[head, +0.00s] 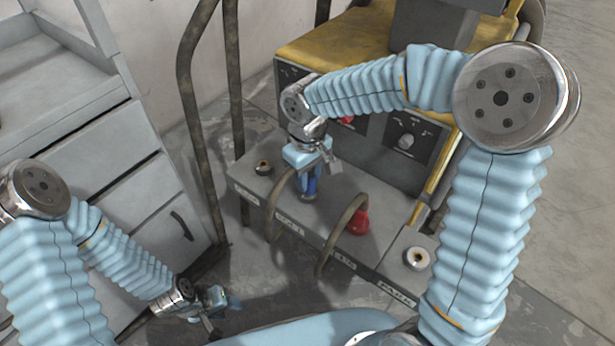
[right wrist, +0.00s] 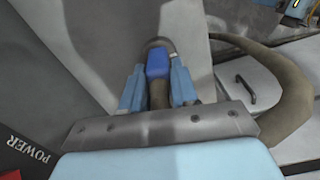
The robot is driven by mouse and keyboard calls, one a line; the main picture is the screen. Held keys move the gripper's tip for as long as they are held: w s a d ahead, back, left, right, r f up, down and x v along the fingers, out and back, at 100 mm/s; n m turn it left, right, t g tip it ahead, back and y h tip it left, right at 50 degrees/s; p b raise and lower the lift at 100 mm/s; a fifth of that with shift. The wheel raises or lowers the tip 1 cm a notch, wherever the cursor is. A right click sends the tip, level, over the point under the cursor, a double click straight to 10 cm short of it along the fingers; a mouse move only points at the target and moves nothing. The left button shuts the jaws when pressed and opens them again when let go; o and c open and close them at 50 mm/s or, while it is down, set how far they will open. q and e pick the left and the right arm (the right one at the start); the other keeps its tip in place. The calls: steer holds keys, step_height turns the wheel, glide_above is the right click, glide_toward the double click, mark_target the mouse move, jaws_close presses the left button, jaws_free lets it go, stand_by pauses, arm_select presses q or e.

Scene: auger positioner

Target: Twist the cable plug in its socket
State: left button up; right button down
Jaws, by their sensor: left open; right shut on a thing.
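The blue cable plug (head: 311,187) stands on the top of the grey socket box, between the fingers of my right gripper (head: 308,176). My right gripper points down from above and is shut on the plug. In the right wrist view the blue plug (right wrist: 158,63) shows between the two light-blue fingers. Its socket is hidden under the plug, so I cannot tell how deep it sits. My left gripper (head: 226,303) is open and empty, low at the left, away from the box.
The grey box (head: 330,215) also bears a red plug (head: 358,222), an empty-looking socket (head: 263,168) at left and another (head: 417,258) at right. Two brown cables (head: 338,235) loop over its front. A yellow-topped machine (head: 330,45) stands behind; grey drawers (head: 115,145) are at left.

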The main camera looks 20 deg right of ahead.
steer(key=m, duration=0.3)
steer(key=shift+m+b, duration=0.3)
steer(key=m, duration=0.2)
steer(key=shift+m+b, duration=0.4)
steer(key=shift+m, duration=1)
steer(key=c, duration=0.8)
jaws_free()
